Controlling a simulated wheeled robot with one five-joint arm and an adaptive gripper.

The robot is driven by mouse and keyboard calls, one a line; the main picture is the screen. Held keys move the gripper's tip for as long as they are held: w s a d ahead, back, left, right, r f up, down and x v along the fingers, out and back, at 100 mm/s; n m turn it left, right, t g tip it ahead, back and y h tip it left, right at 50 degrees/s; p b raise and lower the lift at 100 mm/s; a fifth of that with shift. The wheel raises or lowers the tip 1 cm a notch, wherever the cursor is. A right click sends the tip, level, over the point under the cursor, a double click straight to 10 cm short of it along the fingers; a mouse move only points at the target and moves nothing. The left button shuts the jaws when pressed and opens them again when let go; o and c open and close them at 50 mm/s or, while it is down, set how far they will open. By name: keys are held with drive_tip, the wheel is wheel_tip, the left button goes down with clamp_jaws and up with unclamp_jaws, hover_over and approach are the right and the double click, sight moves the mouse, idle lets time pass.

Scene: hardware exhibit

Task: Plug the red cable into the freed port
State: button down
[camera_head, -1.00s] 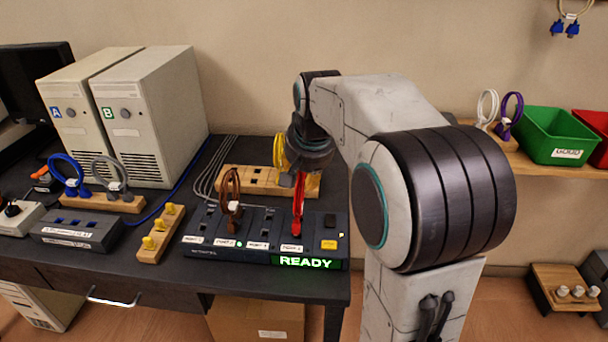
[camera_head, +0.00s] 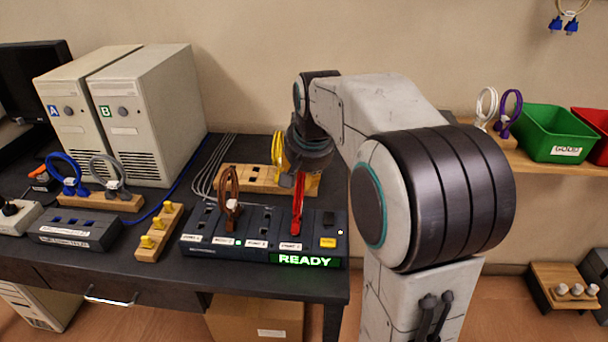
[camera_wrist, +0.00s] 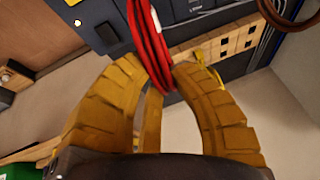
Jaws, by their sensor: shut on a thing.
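The red cable (camera_head: 297,205) hangs down from my gripper (camera_head: 300,172) in the head view. Its lower end meets the rightmost labelled port of the dark port panel (camera_head: 217,251); I cannot tell whether the plug is fully seated. In the wrist view the red cable (camera_wrist: 149,40) runs up between the two yellow fingers of my gripper (camera_wrist: 157,72), which are shut on it. A brown cable (camera_head: 229,185) stands in a port farther left on the panel. The slot between the brown and red cables looks empty. The panel's green display (camera_head: 304,261) reads READY.
A wooden block (camera_head: 238,181) with a yellow cable (camera_head: 277,150) stands behind the panel. A wooden strip (camera_head: 157,233) with yellow plugs lies to its left. Computer towers (camera_head: 150,115) stand at the back left. A green bin (camera_head: 551,134) sits on the right shelf.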

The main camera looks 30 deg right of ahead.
drive_tip(key=shift+d+f, duration=0.1)
drive_tip(key=shift+f, duration=0.2)
idle(0.4)
idle(0.4)
drive_tip(key=shift+c, duration=1.7)
unclamp_jaws()
drive_tip(key=shift+s, duration=0.1)
drive_tip(key=p+v, duration=0.4)
drive_tip(key=v, duration=0.3)
drive_tip(key=shift+r, duration=0.2)
idle(0.3)
